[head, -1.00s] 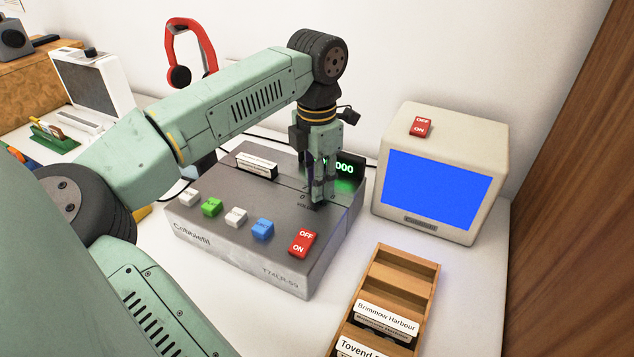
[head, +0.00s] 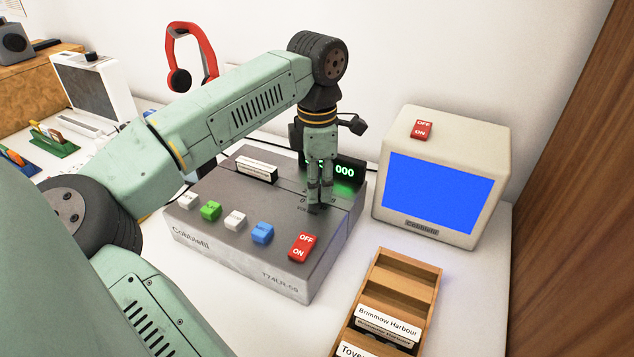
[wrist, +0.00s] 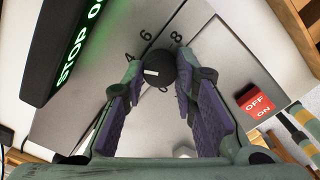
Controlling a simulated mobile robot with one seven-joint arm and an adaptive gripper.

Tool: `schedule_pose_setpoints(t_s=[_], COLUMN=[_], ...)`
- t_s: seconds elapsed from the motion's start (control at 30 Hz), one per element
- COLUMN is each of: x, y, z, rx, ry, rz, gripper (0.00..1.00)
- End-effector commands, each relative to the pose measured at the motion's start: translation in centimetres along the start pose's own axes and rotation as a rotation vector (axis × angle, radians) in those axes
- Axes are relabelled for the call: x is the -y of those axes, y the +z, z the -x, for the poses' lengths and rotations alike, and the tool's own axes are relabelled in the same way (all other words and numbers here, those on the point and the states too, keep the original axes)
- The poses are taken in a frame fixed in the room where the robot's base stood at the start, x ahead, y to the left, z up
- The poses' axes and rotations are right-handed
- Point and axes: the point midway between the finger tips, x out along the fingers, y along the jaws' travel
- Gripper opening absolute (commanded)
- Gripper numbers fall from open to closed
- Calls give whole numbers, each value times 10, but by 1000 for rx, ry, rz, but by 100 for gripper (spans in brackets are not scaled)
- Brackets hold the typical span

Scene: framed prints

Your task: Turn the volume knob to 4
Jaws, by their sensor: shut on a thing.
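The black round volume knob (wrist: 163,66) sits on the grey console (head: 225,225) in the wrist view. Its white mark points left, a little below the printed 4 (wrist: 129,57). The 6 (wrist: 146,34) and 8 (wrist: 177,38) are printed beyond the knob; a 0 shows partly at its near side. My gripper (wrist: 158,77) has its two fingertips on either side of the knob, shut on it. In the head view my gripper (head: 315,208) points down at the console's right rear, and its fingers largely hide the knob.
On the console are several coloured buttons, a red OFF/ON switch (head: 302,247), a label cartridge (head: 257,170) and a green-lit display (head: 346,171). A blue-screen monitor (head: 500,160) stands close on the right. A wooden rack (head: 403,285) stands in front.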

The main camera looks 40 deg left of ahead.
Motion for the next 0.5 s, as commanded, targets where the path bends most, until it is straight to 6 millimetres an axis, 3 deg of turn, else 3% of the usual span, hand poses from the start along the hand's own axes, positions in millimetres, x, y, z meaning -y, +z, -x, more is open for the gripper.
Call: schedule_pose_setpoints(t_s=[0.13,0.17,0.5], x=[0,0,0], y=[0,0,0], z=[0,0,0], rx=[1,1,0], ry=[0,0,0], rz=[0,0,1], gripper=[0,27,46])
